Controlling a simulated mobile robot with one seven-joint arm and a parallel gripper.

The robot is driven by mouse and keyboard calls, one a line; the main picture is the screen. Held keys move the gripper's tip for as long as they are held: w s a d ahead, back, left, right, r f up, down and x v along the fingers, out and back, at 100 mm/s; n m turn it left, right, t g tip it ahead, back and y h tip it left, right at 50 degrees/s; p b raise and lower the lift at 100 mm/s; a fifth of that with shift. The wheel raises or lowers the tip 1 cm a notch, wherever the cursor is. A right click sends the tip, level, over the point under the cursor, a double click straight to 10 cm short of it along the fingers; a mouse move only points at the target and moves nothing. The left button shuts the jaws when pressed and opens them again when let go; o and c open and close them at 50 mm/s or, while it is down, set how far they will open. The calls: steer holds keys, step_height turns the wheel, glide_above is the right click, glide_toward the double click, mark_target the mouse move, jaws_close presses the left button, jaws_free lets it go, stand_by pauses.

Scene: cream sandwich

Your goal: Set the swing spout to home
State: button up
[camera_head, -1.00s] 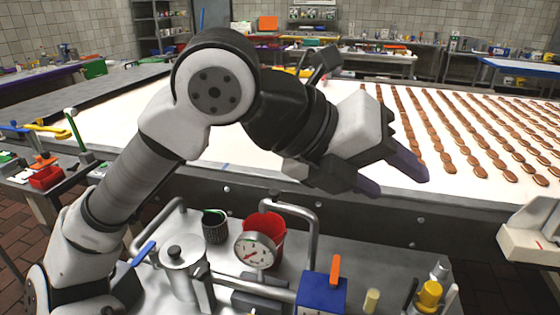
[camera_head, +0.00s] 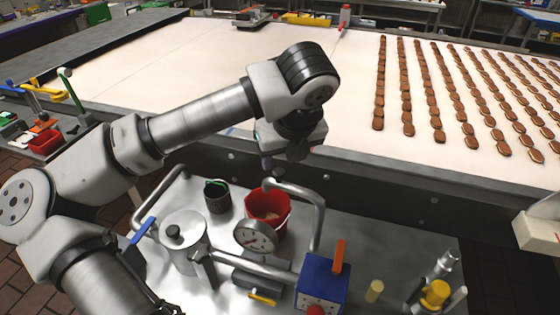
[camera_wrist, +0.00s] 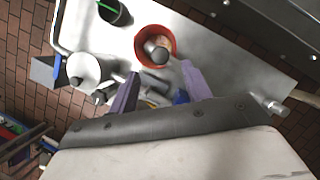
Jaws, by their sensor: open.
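The swing spout (camera_head: 316,215) is a bent grey metal pipe on the steel bench. It rises on the right and arches left, with its free end over the red bucket (camera_head: 281,222). In the wrist view the rounded grey spout end (camera_wrist: 155,49) shows over the bucket (camera_wrist: 170,37). My gripper (camera_head: 272,163) points down above and behind the spout's free end, with its fingers mostly hidden in the head view. In the wrist view my gripper (camera_wrist: 160,70) has its two purple fingers apart with nothing held, and the spout end shows just beyond them.
A lidded metal pot (camera_head: 184,245), a dark cup (camera_head: 217,198) and a pressure gauge (camera_head: 256,237) stand around the bucket. A blue box (camera_head: 322,280) with an orange lever (camera_head: 338,257) is at front right. The white conveyor (camera_head: 180,75) with rows of brown biscuits lies behind.

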mark_target(279, 172)
steer(key=shift+p+x, duration=0.5)
steer(key=shift+x, duration=2.15)
jaws_close()
